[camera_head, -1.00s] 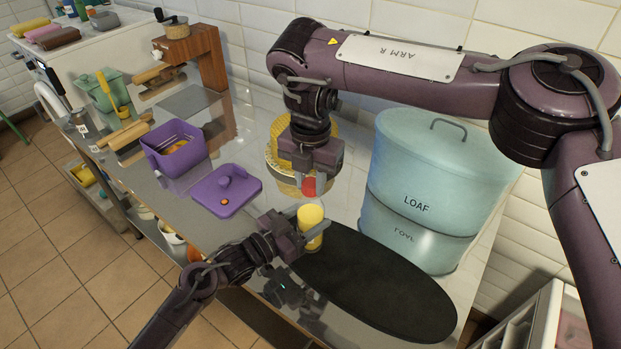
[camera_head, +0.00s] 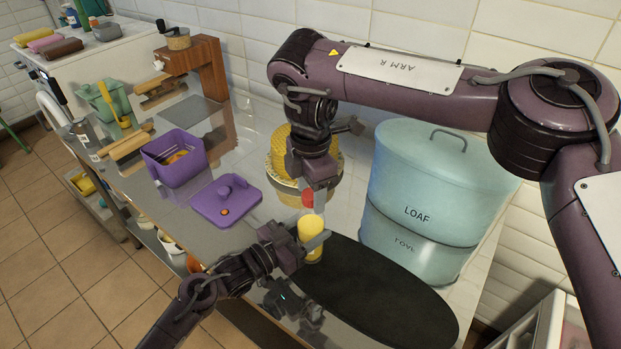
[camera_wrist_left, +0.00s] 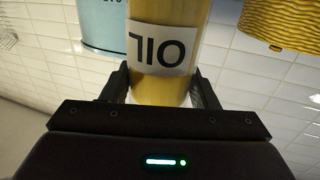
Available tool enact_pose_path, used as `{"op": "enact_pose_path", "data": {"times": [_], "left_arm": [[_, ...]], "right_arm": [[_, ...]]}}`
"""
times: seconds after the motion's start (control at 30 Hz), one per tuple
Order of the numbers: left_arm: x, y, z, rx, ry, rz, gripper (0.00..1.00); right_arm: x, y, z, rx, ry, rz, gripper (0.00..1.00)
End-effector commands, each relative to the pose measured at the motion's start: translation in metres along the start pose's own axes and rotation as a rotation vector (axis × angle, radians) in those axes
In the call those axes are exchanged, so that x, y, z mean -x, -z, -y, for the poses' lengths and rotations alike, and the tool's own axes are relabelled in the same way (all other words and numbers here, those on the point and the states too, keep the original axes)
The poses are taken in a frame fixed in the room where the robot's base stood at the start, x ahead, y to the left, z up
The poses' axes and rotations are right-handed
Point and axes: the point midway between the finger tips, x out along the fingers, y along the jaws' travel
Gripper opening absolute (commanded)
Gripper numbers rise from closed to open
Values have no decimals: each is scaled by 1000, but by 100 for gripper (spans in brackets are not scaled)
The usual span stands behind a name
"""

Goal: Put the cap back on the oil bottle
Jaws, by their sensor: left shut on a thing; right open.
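In the left wrist view the label of the bottle (camera_wrist_left: 161,48) reads OIL, upside down, between the fingers. The red cap (camera_head: 307,199) is directly above the bottle's top, in line with it. My right gripper (camera_head: 313,193) points down at the cap from above and is open around it.
A yellow woven basket (camera_head: 280,165) stands close behind my right gripper, and a pale blue LOAF bin (camera_head: 400,190) stands to the right. The dark oval mat (camera_head: 390,300) is bare at the front. A purple lid (camera_head: 228,203) and a purple box (camera_head: 172,165) lie left.

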Motion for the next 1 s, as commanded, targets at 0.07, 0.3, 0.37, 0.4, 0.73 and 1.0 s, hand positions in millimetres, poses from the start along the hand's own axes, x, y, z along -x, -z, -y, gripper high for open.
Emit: {"op": "enact_pose_path", "data": {"times": [0.07,0.3,0.37,0.4,0.73,1.0], "left_arm": [[0,0,0,1,-1,1,0],[0,0,0,1,0,1,0],[0,0,0,1,0,1,0],[0,0,0,1,0,1,0],[0,0,0,1,0,1,0],[0,0,0,1,0,1,0]], "right_arm": [[9,0,-1,1,-4,4,52],[58,0,-1,1,-7,6,52],[70,0,-1,0,-6,7,52],[79,0,-1,0,-6,6,52],[116,0,0,0,-2,1,52],[118,0,0,-1,-1,1,52]]}}
